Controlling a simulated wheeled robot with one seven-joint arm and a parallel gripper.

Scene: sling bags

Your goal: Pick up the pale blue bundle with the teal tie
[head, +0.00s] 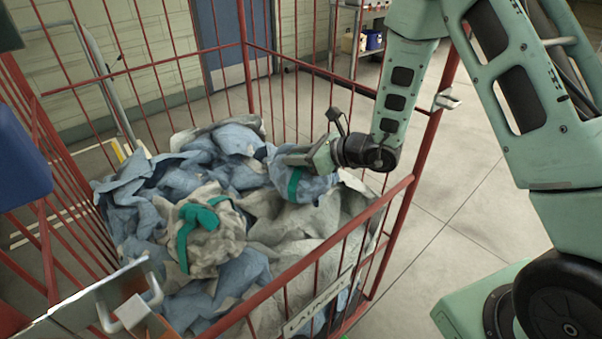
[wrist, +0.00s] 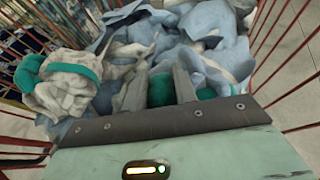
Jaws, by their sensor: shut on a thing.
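The pale blue bundle (head: 313,184) with a teal tie (head: 294,183) is at the right side of the heap of cloth in the cage cart. My gripper (head: 303,162) is at its upper side, shut on it. In the wrist view, teal (wrist: 160,90) shows between the two fingers of my gripper (wrist: 160,80). The fingers hide part of the bundle. I cannot tell whether it is clear of the cloth below. A grey-white bundle (head: 215,243) with a teal tie lies left of it and shows at the left of the wrist view (wrist: 65,88).
Loose blue and grey cloth (head: 150,190) fills the cart around the bundles. Red bars (head: 395,195) wall the cart, and my arm reaches over its right side. A label plate (head: 317,303) is on the near side.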

